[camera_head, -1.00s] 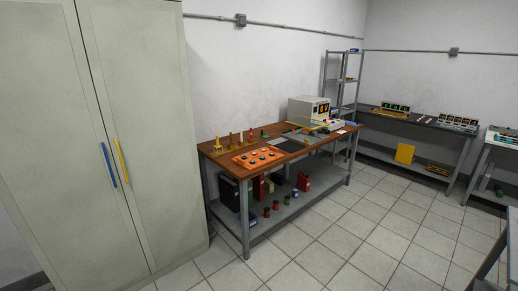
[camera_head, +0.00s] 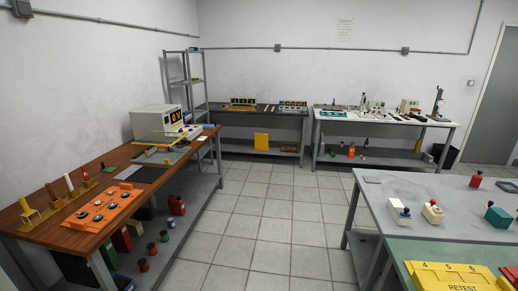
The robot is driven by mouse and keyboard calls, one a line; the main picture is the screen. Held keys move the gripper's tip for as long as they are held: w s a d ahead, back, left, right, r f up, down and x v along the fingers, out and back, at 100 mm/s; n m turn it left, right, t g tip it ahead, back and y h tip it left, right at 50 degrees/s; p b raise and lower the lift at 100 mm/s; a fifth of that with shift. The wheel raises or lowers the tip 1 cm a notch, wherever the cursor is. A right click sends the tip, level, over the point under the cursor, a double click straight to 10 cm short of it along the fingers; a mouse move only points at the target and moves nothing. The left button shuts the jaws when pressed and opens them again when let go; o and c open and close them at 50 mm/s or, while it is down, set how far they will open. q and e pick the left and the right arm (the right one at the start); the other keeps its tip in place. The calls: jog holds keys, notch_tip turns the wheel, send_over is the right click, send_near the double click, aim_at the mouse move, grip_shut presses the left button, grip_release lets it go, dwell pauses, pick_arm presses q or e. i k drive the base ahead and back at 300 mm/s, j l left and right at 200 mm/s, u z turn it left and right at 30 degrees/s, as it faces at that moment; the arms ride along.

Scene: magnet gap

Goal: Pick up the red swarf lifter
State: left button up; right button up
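A small red object with a dark top (camera_head: 476,181) stands on the grey table at the right. It may be the red swarf lifter, but it is too small to tell. Other red items are a red can (camera_head: 177,205) and a red box (camera_head: 122,238) on the lower shelf of the wooden bench. Neither of my grippers is in view.
The wooden bench (camera_head: 130,160) runs along the left, with an orange tray (camera_head: 104,209) on it. The grey table (camera_head: 400,188) at right holds several small blocks; a yellow RETEST bin (camera_head: 455,275) is nearer. Tiled floor (camera_head: 270,215) between them is clear.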

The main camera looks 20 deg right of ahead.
aim_at(476, 180)
jog(key=i+l+z, duration=0.2)
jog(key=i+z, duration=0.3)
jog(key=i, duration=0.2)
jog(key=i+z, duration=0.45)
jog(key=i, duration=1.75)
jog(key=i+z, duration=0.1)
jog(key=i, duration=1.4)
jog(key=i+z, duration=0.3)
jog(key=i, duration=0.15)
jog(key=i+z, duration=0.25)
jog(key=i, duration=0.2)
jog(key=i+j+z, duration=0.15)
jog(key=i+z, duration=0.15)
jog(key=i+j+z, duration=0.25)
jog(key=i, duration=0.25)
jog(key=i+l+z, duration=0.25)
jog(key=z, duration=0.2)
jog(key=i+l+z, duration=0.15)
jog(key=z, duration=0.3)
jog(key=i+z, duration=0.7)
jog(key=z, duration=0.25)
jog(key=i+j+z, duration=0.2)
jog(key=z, duration=0.25)
jog(key=i+j+z, duration=0.3)
jog(key=z, duration=0.15)
jog(key=i+j+z, duration=0.2)
jog(key=j+z, duration=0.25)
jog(key=l, duration=0.15)
